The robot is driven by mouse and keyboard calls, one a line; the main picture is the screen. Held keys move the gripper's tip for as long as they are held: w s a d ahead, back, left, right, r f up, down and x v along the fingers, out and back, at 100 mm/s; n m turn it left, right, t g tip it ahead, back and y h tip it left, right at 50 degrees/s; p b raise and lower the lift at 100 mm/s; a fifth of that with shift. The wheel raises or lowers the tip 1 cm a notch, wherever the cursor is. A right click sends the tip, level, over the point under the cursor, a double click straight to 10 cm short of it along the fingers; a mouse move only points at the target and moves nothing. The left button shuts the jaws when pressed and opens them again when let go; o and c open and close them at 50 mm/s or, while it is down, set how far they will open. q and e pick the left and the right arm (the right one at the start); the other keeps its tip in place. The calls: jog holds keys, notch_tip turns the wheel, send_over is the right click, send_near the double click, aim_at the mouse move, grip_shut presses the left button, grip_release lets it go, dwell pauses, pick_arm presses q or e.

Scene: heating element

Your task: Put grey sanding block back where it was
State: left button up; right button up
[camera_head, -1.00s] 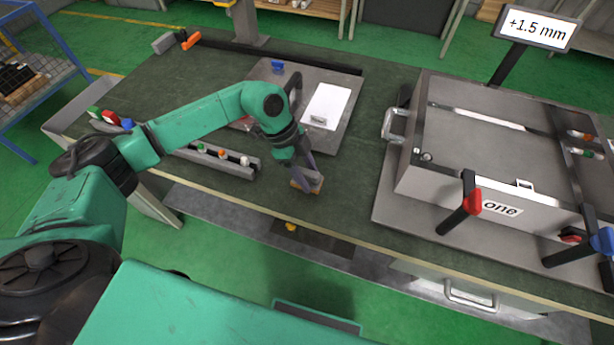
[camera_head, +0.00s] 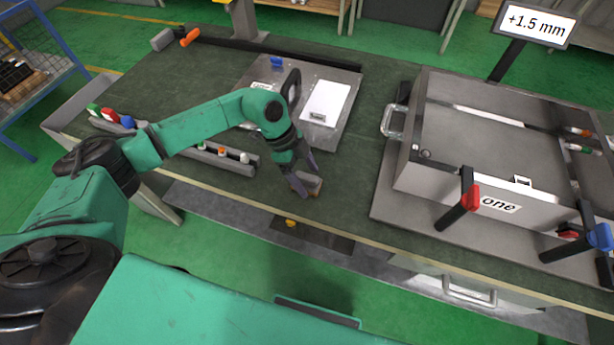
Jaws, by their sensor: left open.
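The grey sanding block (camera_head: 313,184) with a brownish underside lies on the dark green bench top near its front edge. My left gripper (camera_head: 308,183) is open and reaches down at the block, with its fingers close to it. One finger hides part of the block, and I cannot tell whether the fingers touch it. My right gripper is not in view.
A metal plate with a white sheet (camera_head: 326,103) lies behind the block. A rail with coloured knobs (camera_head: 221,158) is left of my gripper. A large grey metal box (camera_head: 470,150) with red and blue handles fills the right. Bare bench top lies between block and box.

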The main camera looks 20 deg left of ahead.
pick_arm(q)
jog(key=b+v, duration=0.2)
jog(key=v, duration=0.9)
jog(key=shift+r+b, duration=0.2)
jog(key=shift+b, duration=0.2)
jog(key=shift+a+f, duration=0.1)
